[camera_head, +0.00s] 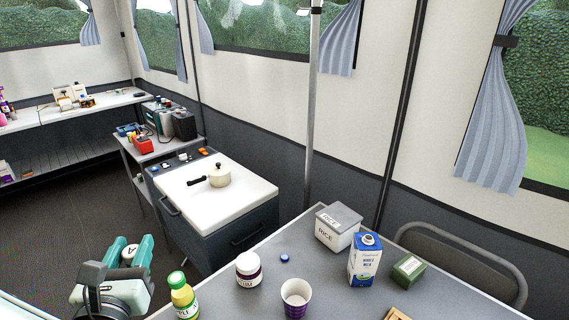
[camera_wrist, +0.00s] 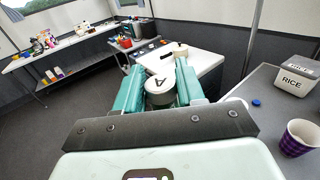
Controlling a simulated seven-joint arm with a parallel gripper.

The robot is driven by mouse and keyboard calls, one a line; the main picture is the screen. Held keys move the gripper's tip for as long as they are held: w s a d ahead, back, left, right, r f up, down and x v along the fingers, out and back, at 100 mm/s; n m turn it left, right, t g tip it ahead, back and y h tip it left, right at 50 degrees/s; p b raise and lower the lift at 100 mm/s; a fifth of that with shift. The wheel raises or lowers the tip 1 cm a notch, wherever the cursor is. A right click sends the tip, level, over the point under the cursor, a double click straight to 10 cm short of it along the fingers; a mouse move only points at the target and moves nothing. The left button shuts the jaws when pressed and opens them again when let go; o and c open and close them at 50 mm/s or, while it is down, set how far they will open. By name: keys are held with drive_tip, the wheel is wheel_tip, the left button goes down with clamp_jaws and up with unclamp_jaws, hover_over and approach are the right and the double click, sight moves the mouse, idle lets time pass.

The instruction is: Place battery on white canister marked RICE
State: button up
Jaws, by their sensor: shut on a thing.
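My gripper (camera_head: 131,250) is at the lower left of the head view, off the left side of the grey table. Its teal fingers are shut on a pale, rounded thing marked A, which I take to be the battery (camera_head: 131,249). It also shows between the fingers in the wrist view (camera_wrist: 160,88); its lower part is hidden there. The white canister marked RICE (camera_head: 325,236) stands upright on the table, well to the right of my gripper. It has a grey lid, and nothing rests on it. It also shows at the right of the wrist view (camera_wrist: 292,84).
On the grey table (camera_head: 255,296) are a green-capped bottle (camera_head: 184,297), a white jar (camera_head: 248,270), a blue cap (camera_head: 285,257), a purple checked cup (camera_head: 296,299), a milk carton (camera_head: 365,262) and a green box (camera_head: 408,269). A white-topped counter (camera_head: 240,195) with a pot (camera_head: 218,175) stands behind.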

drive_tip(key=w+d+m+h, duration=0.1)
drive_tip(key=w+d+h, duration=0.15)
drive_tip(key=w, duration=0.35)
drive_tip(key=w+d+m+h, duration=0.2)
drive_tip(key=w+d, duration=0.2)
drive_tip(key=w, duration=0.3)
drive_tip(key=m+g+h, duration=0.3)
drive_tip(key=m+h, duration=0.3)
drive_tip(key=h, duration=0.3)
hover_over(339, 215)
drive_tip(key=shift+f, duration=7.4)
drive_tip(key=o, duration=0.7)
drive_tip(key=shift+f, duration=0.2)
drive_tip(key=o, duration=0.4)
